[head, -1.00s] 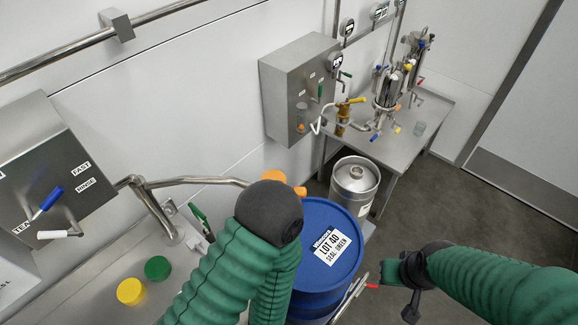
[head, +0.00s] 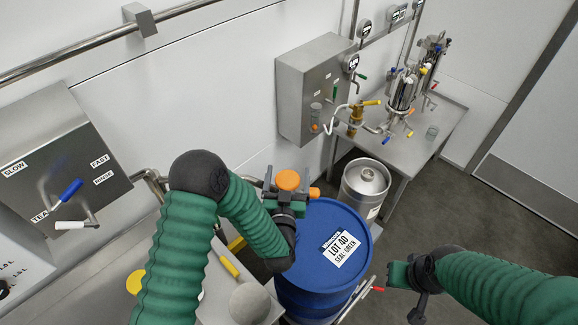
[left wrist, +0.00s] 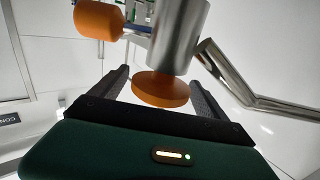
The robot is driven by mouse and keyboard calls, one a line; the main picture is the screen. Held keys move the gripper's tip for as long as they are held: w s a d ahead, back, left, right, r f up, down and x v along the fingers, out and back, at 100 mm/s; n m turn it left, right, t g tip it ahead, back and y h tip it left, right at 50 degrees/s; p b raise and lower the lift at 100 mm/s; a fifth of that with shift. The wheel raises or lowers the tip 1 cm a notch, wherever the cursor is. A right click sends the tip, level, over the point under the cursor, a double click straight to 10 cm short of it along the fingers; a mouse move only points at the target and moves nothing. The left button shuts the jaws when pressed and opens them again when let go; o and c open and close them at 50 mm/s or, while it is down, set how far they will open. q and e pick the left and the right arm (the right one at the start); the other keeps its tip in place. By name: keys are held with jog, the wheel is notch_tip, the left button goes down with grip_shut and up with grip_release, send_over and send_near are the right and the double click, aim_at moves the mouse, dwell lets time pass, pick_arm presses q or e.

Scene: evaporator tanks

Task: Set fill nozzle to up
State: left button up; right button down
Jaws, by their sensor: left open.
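A fitting with an orange round cap (head: 288,180) and a second orange knob (head: 314,192) stands above the back of the blue drum; I take it for the fill nozzle. In the left wrist view its metal cylinder (left wrist: 178,38) ends in an orange disc (left wrist: 160,90), with the other orange knob (left wrist: 97,18) at upper left. My left gripper (head: 286,205) is at this fitting, its fingers open on either side of the orange disc. Finger contact cannot be told. My right gripper (head: 398,276) is at lower right, apart from the fitting; its jaw state is unclear.
The blue drum (head: 325,265) with a LOT 40 label stands below the fitting. A steel keg (head: 364,188) is behind it. A control box with levers (head: 62,170) is at left, and a grey wall cabinet (head: 305,90) is beyond. Open floor (head: 465,200) lies at right.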

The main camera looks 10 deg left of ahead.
pick_arm(q)
jog(key=shift+w+a, duration=0.2)
jog(key=shift+w, duration=0.3)
jog(key=shift+w+a, duration=0.15)
jog(key=shift+w, duration=0.3)
jog(key=shift+d, duration=0.45)
jog(key=c, duration=0.5)
jog(key=shift+a, duration=0.25)
jog(key=c, duration=1)
grip_shut()
